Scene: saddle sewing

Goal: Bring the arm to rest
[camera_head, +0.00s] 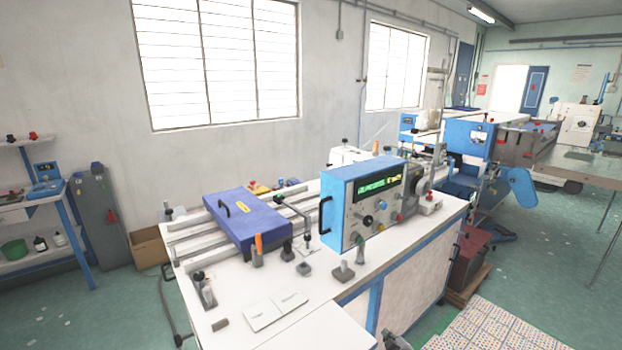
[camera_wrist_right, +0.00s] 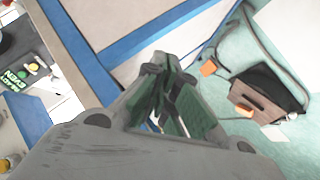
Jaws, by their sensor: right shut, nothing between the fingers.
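My right gripper (camera_head: 396,340) shows at the bottom edge of the head view, low beside the front of the white workbench (camera_head: 345,318). Only a small part of it is in that view. In the right wrist view my right gripper (camera_wrist_right: 165,72) is shut, its fingers together with nothing between them. It hangs in front of the bench's white and blue side panel, apart from the things on the bench top. My left gripper is not in view.
On the bench stand a blue control box (camera_head: 345,205) with a green display and a blue-purple flat case (camera_head: 247,222). Paper sheets (camera_head: 274,311) lie near the front edge. A dark red box (camera_head: 468,255) stands on the floor at right. Green floor (camera_head: 545,270) lies open beyond it.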

